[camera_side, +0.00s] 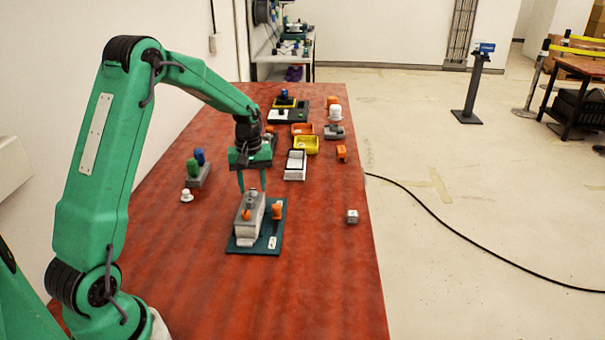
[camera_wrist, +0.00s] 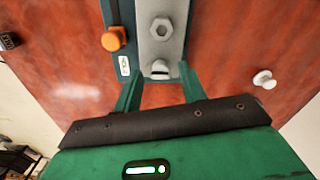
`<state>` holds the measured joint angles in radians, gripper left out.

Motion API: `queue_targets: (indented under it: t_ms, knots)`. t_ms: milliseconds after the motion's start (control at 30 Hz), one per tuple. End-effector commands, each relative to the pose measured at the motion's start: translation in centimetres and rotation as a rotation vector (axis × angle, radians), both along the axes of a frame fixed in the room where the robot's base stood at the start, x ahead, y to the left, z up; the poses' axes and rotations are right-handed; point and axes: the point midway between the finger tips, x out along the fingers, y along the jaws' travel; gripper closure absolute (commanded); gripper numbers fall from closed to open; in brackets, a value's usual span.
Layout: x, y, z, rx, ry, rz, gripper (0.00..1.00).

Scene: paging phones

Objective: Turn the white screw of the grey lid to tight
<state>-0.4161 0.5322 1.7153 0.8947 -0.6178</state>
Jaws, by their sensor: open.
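The grey lid (camera_side: 249,212) is on a dark teal plate (camera_side: 238,244) in the middle of the red table. In the wrist view, the lid (camera_wrist: 163,52) carries a pale hexagonal head (camera_wrist: 161,28). A small white, dark-slotted part (camera_wrist: 160,66), which looks like the white screw, is at its end. My gripper (camera_side: 251,182) is above the lid's far end, pointing down. In the wrist view its open fingers (camera_wrist: 160,72) stand either side of the white part, with gaps; nothing is held. How tight the screw is cannot be told.
An orange knob (camera_side: 277,211) stands on the plate beside the lid. A loose white peg (camera_side: 187,196) and a grey block with blue and green pegs (camera_side: 198,174) are left. Trays, including a yellow one (camera_side: 306,145), stand behind. The near table is clear.

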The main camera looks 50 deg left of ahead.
Motion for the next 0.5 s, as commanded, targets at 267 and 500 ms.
queue_targets:
  t_ms: [267, 500]
  knots:
    - [-0.01, -0.01, -1.12, 0.000, 0.000, 0.000, 0.59]
    - [-0.01, -0.01, -1.11, 0.000, 0.000, 0.000, 0.67]
